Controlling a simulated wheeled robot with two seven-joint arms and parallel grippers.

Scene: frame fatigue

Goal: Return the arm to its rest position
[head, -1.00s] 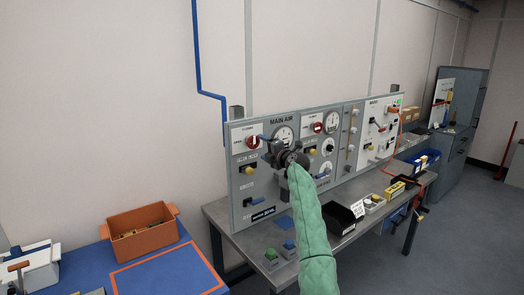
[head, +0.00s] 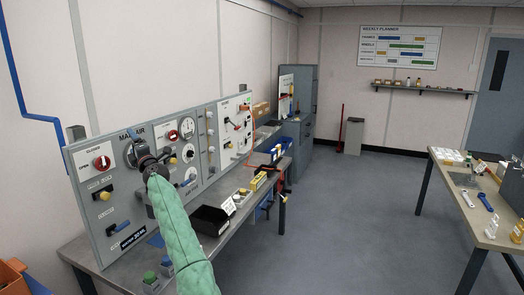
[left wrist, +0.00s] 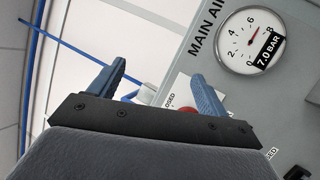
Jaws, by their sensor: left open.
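My left arm, in a green sleeve, reaches up from the bottom of the head view. Its dark left gripper (head: 150,165) is in front of the MAIN AIR section of the grey panel (head: 128,215). In the left wrist view, the two blue fingers (left wrist: 155,85) stand wide apart with nothing between them. A red knob, partly hidden by the right finger, and a round pressure gauge (left wrist: 250,40) marked 7.0 BAR lie beyond the fingers. I cannot tell how far the fingers are from the panel. My right gripper is not in view.
The panel stands on a grey bench (head: 190,243) holding a black bin (head: 211,220) and small boxes. A second bench (head: 448,192) with parts stands at right. An orange tote (head: 12,280) shows bottom left. The floor (head: 345,225) between the benches is clear.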

